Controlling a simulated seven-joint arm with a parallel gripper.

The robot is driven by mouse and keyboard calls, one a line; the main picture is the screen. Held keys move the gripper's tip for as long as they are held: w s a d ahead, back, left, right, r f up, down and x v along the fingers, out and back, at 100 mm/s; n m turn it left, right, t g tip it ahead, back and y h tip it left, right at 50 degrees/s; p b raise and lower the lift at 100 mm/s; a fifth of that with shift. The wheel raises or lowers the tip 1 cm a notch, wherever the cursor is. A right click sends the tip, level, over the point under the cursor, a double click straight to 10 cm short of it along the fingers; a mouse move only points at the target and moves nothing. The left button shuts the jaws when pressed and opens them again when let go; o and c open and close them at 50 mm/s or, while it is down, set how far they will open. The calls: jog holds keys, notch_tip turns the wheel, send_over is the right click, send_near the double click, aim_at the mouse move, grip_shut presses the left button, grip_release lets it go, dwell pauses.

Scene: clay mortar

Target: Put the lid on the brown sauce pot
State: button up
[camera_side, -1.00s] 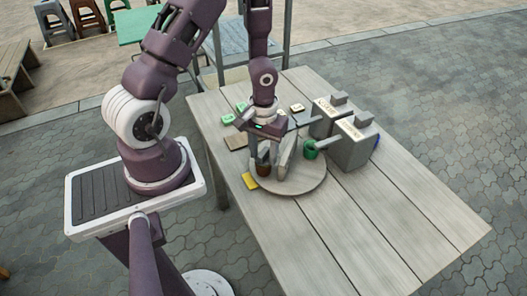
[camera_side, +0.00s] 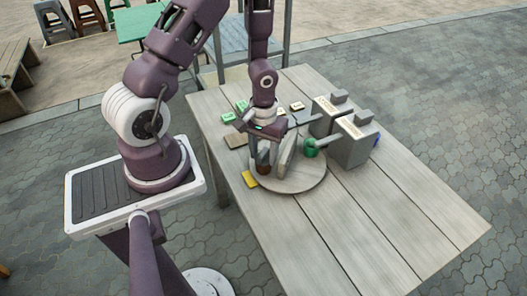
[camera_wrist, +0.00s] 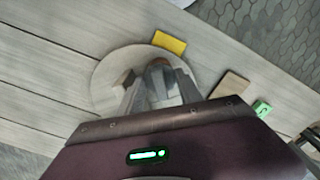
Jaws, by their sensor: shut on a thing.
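The brown sauce pot (camera_side: 264,168) stands on the round wooden board, directly below my gripper (camera_side: 272,160) and partly covered by its fingers. In the wrist view a small brown patch (camera_wrist: 158,62) shows between the fingertips. My gripper (camera_wrist: 158,85) points down, its fingers apart by the width of what they hold. The lid is mostly hidden between the fingers, and I cannot tell whether it touches the pot. A green pot (camera_side: 310,149) stands to the right on the board, with a grey handle sticking out.
The round board (camera_side: 305,184) lies on the plank table (camera_side: 380,220). A yellow block (camera_side: 249,179) is at its left edge. Grey boxes (camera_side: 352,145) stand to the right, and small green and brown pieces lie behind. The table's front right is clear.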

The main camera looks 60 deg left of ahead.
jog(key=o, duration=1.8)
jog(key=shift+o, duration=0.2)
jog(key=shift+r, duration=3.5)
jog(key=shift+r, duration=2.5)
jog(key=c, duration=1.8)
